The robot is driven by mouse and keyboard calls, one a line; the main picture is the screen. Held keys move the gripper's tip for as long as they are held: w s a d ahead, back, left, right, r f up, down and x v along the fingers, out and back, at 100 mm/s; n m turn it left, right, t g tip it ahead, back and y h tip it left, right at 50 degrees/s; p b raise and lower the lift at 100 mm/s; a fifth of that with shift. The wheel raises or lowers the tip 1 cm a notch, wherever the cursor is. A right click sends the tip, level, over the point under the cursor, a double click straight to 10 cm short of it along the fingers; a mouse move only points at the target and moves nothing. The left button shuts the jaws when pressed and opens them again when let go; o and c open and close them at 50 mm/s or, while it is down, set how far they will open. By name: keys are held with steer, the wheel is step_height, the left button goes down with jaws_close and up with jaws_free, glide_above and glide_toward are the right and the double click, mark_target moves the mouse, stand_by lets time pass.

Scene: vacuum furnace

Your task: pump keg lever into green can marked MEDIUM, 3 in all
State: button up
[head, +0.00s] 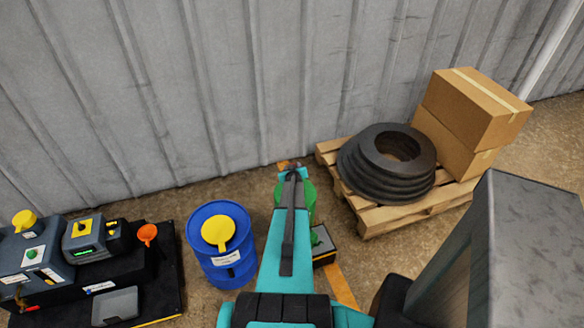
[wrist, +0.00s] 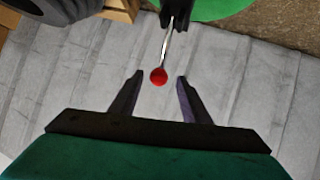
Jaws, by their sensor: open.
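In the wrist view a lever with a red ball knob (wrist: 159,76) on a thin metal rod points toward my gripper (wrist: 156,82). The knob lies between the two open fingertips, with space on both sides. I cannot tell from this view how deep it is between them. A green keg or drum top (wrist: 205,8) shows at the upper edge behind the lever's dark mount. In the head view the green body (head: 308,197) is mostly hidden behind my teal arm, and my gripper is hidden too. No can marked MEDIUM is readable in either view.
A dark bench with grey devices (head: 95,240) and an orange funnel (head: 147,233) is at the far left. A pallet (head: 385,215) with black rings (head: 362,175) and cardboard boxes (head: 475,100) stands right, before the corrugated wall.

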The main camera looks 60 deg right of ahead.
steer(key=v, duration=1)
stand_by(0.3)
steer(key=shift+w+a, duration=0.1)
steer(key=shift+a, duration=0.05)
stand_by(0.5)
